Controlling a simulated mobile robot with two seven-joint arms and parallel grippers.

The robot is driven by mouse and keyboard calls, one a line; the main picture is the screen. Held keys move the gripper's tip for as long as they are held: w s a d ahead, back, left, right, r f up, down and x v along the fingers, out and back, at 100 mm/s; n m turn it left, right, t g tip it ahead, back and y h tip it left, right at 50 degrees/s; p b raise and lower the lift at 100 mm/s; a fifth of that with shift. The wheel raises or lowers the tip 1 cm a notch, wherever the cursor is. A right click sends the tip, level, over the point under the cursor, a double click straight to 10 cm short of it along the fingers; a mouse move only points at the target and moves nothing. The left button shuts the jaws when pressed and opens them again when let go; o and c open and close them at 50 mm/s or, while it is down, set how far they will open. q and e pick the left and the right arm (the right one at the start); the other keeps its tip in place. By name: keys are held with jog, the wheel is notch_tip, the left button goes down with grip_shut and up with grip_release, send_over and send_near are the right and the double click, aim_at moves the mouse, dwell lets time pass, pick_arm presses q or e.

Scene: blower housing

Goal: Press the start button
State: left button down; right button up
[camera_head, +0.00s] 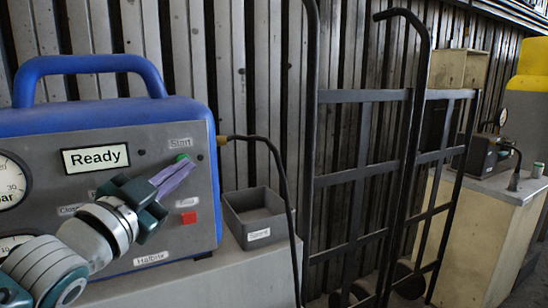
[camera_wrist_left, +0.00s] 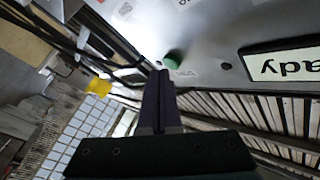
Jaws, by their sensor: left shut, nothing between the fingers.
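The green start button (camera_head: 182,157) sits under the "Start" label on the grey front panel of the blue-topped machine (camera_head: 105,225). In the left wrist view the green button (camera_wrist_left: 172,60) shows just past the fingertips, slightly to their right. My left gripper (camera_head: 188,167) is shut and empty, its purple fingers together and pointing at the panel beside the button. Its fingers (camera_wrist_left: 158,78) also show in the left wrist view. I cannot tell whether the tips touch the button. My right gripper is not in view.
A cable leaves the machine's right side. A small grey bin (camera_head: 256,216) stands right of the machine. A black hand truck (camera_head: 365,175) stands farther right.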

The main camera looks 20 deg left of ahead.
pick_arm(q)
jog(key=shift+w+a, duration=0.2)
jog(key=shift+a, duration=0.05)
dwell(0.4)
jog(key=shift+s+d, duration=0.3)
jog(key=shift+d, duration=0.05)
jog(key=s+d+p, duration=0.3)
jog(key=s+d, duration=0.1)
jog(key=shift+d, duration=0.3)
dwell(0.4)
dwell(0.6)
